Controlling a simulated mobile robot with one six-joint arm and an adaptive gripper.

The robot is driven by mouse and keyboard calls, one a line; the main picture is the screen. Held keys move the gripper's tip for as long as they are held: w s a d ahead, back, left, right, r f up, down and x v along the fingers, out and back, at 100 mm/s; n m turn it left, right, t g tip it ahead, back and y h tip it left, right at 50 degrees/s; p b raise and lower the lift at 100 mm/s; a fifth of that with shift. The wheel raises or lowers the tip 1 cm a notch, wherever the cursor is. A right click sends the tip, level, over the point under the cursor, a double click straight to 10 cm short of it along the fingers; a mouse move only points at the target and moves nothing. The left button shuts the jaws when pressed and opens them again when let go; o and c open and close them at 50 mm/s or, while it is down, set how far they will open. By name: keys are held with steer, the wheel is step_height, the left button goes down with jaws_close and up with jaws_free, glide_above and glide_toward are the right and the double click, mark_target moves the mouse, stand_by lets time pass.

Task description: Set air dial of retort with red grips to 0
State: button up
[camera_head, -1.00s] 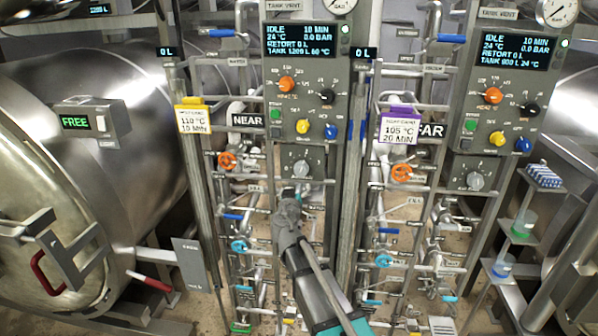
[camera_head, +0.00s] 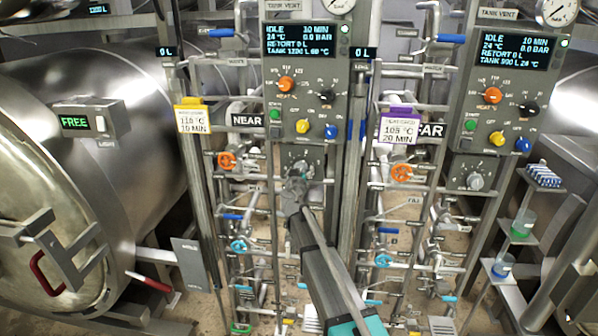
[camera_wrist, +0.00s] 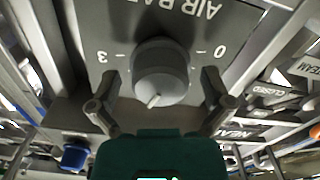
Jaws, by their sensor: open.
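The air dial (camera_wrist: 160,72) is a grey round knob on the lower panel of the NEAR column; it also shows in the head view (camera_head: 303,167), partly hidden by my gripper (camera_head: 296,184). In the wrist view the panel is upside down, with a 3 left of the knob and a 0 right. The knob's white mark points down in that picture, between the two numbers. My gripper (camera_wrist: 160,92) is open, one finger on each side of the knob; contact cannot be told. The left retort (camera_head: 60,190) has a door with a red grip (camera_head: 45,275).
Above the dial is the NEAR control panel (camera_head: 305,100) with coloured knobs. Pipes and valves with orange (camera_head: 227,160) and cyan handwheels crowd around my arm. The FAR column has a similar dial (camera_head: 475,181). A shelf with cups (camera_head: 522,222) stands at right.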

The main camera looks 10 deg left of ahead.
steer(key=shift+w, duration=0.1)
steer(key=c, duration=1.1)
steer(key=shift+a, duration=0.15)
steer(key=shift+c, duration=0.2)
